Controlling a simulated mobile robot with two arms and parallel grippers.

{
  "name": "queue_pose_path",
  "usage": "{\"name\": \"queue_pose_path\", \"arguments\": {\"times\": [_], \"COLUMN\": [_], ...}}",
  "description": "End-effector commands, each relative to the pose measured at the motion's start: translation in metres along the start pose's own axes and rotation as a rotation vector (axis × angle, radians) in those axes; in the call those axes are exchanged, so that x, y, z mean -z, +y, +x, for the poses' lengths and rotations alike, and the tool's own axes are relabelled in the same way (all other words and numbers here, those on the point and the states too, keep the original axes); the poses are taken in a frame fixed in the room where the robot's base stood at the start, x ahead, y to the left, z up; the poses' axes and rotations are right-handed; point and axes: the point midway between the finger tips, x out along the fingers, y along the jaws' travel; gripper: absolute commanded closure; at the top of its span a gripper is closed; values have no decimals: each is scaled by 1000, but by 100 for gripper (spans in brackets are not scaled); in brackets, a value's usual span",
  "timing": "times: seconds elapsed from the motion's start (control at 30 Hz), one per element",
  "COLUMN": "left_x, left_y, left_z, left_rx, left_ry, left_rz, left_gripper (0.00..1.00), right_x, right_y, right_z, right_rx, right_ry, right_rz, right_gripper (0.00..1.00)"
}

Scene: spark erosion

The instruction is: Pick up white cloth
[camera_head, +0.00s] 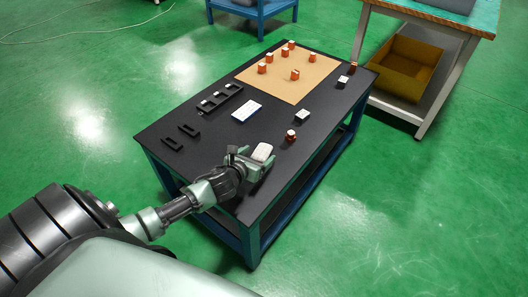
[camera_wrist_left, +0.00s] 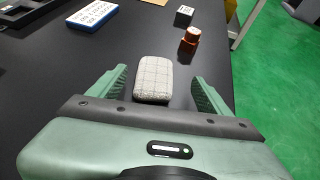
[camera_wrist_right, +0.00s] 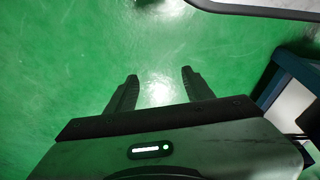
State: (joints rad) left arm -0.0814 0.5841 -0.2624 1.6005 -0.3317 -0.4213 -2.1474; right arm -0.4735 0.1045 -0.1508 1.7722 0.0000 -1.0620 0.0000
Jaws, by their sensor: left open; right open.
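The white cloth (camera_head: 262,152) is a small folded pad with rounded corners on the black table top (camera_head: 215,140), near its front edge. In the left wrist view the cloth (camera_wrist_left: 153,79) shows a grid pattern. My left gripper (camera_head: 250,158) is open, with its fingers on either side of the cloth's near end. In the left wrist view a gap shows between the cloth and each finger of the left gripper (camera_wrist_left: 160,88). My right gripper (camera_wrist_right: 158,80) is open and empty above the green floor, and is not seen in the head view.
An orange-brown piece (camera_head: 291,136) and a dark block with a white top (camera_head: 302,115) lie beyond the cloth. A blue-white box (camera_head: 246,111) and black holders (camera_head: 220,98) are at the left. Several orange pieces stand on a tan mat (camera_head: 317,76). The front right corner is clear.

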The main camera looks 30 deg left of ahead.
Motion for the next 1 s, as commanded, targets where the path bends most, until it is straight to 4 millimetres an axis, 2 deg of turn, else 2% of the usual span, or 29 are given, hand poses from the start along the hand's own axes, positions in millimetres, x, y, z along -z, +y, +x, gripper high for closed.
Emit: {"name": "queue_pose_path", "arguments": {"times": [0.4,0.7,0.73,0.77,0.93,0.97,1.0], "left_x": [3,2,2,2,2,2,2], "left_y": [6,6,6,6,6,6,6], "left_z": [48,52,52,52,52,52,52], "left_rx": [0,0,0,0,0,0,0], "left_ry": [-2,0,0,0,0,0,0], "left_rz": [-2,1,1,0,0,0,0], "left_gripper": [21,21,24,32,80,86,87], "right_x": [23,25,25,25,25,25,25], "right_y": [3,3,3,3,3,3,3], "right_z": [-51,-58,-58,-58,-58,-58,-58], "right_rx": [-5,-6,-6,-6,-6,-6,-6], "right_ry": [31,32,32,32,32,32,32], "right_rz": [5,6,6,6,6,6,6], "right_gripper": [48,48,48,48,48,48,48]}}
